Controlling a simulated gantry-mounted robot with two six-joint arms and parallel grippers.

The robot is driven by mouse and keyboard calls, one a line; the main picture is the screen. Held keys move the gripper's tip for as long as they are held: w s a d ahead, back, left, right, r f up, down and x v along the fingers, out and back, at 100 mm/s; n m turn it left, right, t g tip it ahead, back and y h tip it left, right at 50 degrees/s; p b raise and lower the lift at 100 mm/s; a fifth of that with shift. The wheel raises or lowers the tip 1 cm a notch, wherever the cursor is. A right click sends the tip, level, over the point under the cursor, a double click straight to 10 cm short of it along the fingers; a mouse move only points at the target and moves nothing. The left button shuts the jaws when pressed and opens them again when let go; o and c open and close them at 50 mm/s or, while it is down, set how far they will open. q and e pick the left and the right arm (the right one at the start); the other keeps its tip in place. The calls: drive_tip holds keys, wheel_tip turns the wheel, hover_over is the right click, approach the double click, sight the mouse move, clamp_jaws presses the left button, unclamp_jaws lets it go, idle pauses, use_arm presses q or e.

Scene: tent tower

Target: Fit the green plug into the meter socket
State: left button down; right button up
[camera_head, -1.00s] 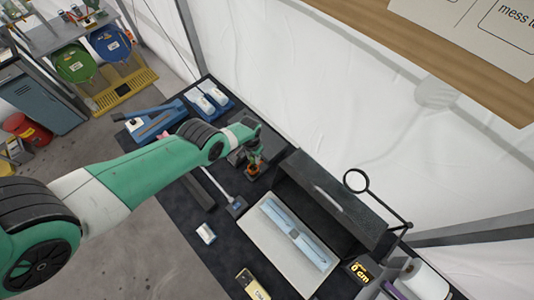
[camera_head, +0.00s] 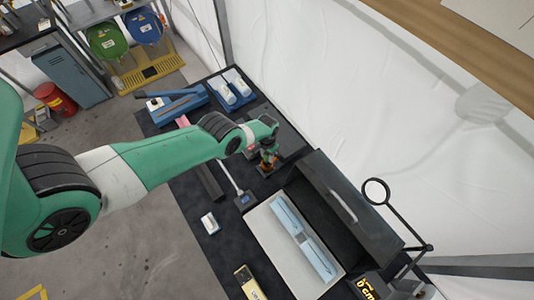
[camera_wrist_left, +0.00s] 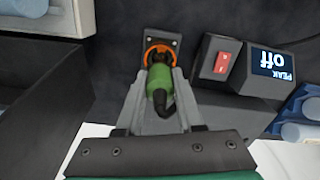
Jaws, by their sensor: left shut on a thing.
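The green plug (camera_wrist_left: 159,82) with a dark cable tail is between the fingers of my left gripper (camera_wrist_left: 160,76) in the left wrist view, and the gripper is shut on it. The plug's far end is at the orange ring of the meter socket (camera_wrist_left: 157,43), which sits on a dark plate. I cannot tell how deep the plug is in the ring. The meter (camera_wrist_left: 258,68) beside it has a red switch and a display reading "PEAK off". In the head view my left gripper (camera_head: 268,152) points down at the socket. My right gripper is not in view.
An open dark case (camera_head: 345,215) with light blue contents stands just right of the gripper. A blue tray (camera_head: 233,90) with white items lies behind. A magnifier on a stand (camera_head: 376,191) rises at the right. The tent wall closes off the back.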

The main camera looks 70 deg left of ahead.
sight(267, 160)
use_arm(q)
drive_tip(key=shift+f+b, duration=0.4)
drive_tip(key=shift+f, duration=0.35)
idle(0.9)
drive_tip(key=shift+f+b, duration=0.4)
drive_tip(key=shift+f+b, duration=0.95)
drive_tip(key=shift+c, duration=2.3)
unclamp_jaws()
wheel_tip(267, 160, up, 8)
drive_tip(key=p, duration=0.7)
drive_tip(key=shift+f+p, duration=0.1)
drive_tip(key=shift+p, duration=0.25)
drive_tip(key=shift+f, duration=0.1)
